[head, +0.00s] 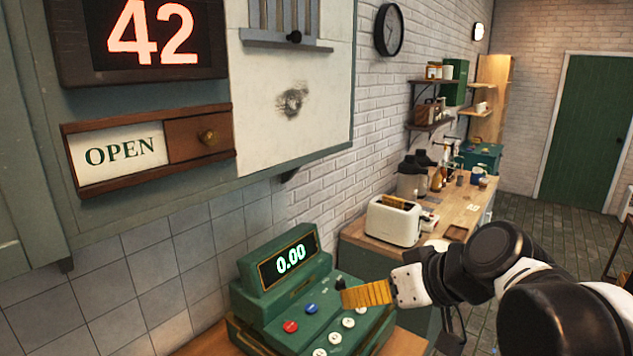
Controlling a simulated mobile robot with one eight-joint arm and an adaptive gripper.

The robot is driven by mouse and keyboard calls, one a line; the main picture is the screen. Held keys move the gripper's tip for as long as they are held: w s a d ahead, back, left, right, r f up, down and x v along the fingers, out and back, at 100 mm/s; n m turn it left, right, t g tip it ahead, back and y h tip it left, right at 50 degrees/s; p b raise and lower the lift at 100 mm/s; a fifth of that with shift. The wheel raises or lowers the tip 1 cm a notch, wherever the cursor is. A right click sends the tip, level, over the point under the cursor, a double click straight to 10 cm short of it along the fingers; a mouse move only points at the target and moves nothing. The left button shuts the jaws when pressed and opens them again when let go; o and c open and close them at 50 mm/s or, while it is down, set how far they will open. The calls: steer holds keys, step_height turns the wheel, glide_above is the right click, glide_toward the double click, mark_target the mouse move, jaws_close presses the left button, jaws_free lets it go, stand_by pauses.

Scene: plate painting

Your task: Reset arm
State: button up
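My arm reaches in from the lower right, with black and white links. My gripper (366,294) points left, its yellow ribbed end over the right part of the green cash register (262,308). I see it from the side, and cannot tell whether its fingers are apart or together. No held object shows clearly. The register display (290,261) reads 0.00. Red, blue and white round keys sit on the register's sloped front, just left of and below the gripper. I cannot tell whether the gripper touches the register.
A white toaster (392,221) stands on the wooden counter (462,212) behind the gripper, with flasks and cups farther back. A wall panel with an OPEN sign (120,152) and a red 42 display (150,32) is at left. The floor at right toward a green door (588,130) looks clear.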

steer(key=s+d+f+m+h+b, duration=0.1)
steer(key=s+d+f+h+b, duration=0.1)
steer(key=f, duration=0.7)
steer(key=s+d+f+m+h+b, duration=0.2)
steer(key=s+d+f+b, duration=0.3)
steer(key=f+b, duration=0.2)
steer(key=s+d+f+m+h+b, duration=0.1)
steer(key=s+d+f+h+b, duration=0.1)
steer(key=f, duration=0.9)
steer(key=s+d+b, duration=0.1)
steer(key=s+b, duration=0.1)
steer(key=b, duration=0.1)
steer(key=shift+d+f+m, duration=0.25)
steer(key=shift+d+m, duration=0.05)
steer(key=shift+a, duration=0.1)
